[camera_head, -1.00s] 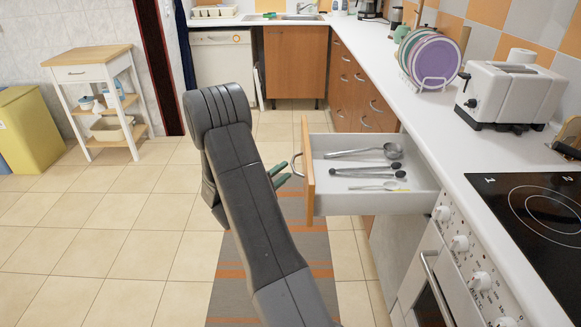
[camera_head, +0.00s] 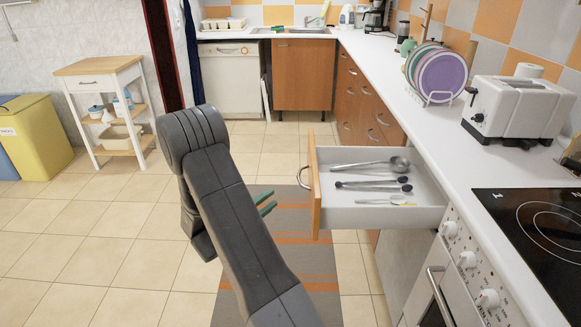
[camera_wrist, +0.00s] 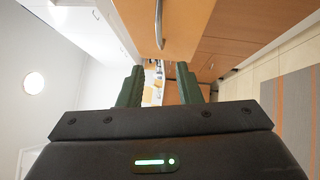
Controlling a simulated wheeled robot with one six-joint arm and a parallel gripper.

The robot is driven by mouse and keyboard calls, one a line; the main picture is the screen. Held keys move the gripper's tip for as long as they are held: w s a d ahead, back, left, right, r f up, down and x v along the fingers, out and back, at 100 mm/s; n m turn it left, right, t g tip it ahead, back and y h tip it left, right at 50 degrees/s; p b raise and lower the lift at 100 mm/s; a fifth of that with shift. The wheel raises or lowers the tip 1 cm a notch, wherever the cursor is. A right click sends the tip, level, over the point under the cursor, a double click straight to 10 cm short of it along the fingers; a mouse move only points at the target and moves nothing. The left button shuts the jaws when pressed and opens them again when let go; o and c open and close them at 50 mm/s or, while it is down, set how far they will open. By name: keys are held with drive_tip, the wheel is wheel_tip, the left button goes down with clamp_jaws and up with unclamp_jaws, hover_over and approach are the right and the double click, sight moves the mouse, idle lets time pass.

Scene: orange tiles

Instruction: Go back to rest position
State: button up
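My gripper (camera_head: 267,202) shows in the head view as two green fingertips behind my dark grey arm, left of the open drawer (camera_head: 316,205). In the wrist view my gripper (camera_wrist: 160,84) has its two green fingers apart, with nothing between them. The fingers touch nothing that I can see. The drawer is pulled out from under the counter and holds a ladle (camera_head: 398,165) and several other utensils. Its handle (camera_head: 304,174) is clear of the gripper in the head view. My arm hides part of the floor.
The white counter (camera_head: 420,120) runs along the right, with a toaster (camera_head: 518,108), a plate rack (camera_head: 440,80) and a stove (camera_head: 545,230). A small wooden-topped cart (camera_head: 98,66) and a yellow bin (camera_head: 38,130) stand at the left. The tiled floor (camera_head: 100,240) between is open.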

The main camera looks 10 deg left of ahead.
sight(299, 176)
drive_tip(key=x, duration=1.3)
drive_tip(key=shift+w+d+r, duration=0.1)
drive_tip(key=shift+w+d, duration=0.1)
drive_tip(key=shift+d, duration=0.05)
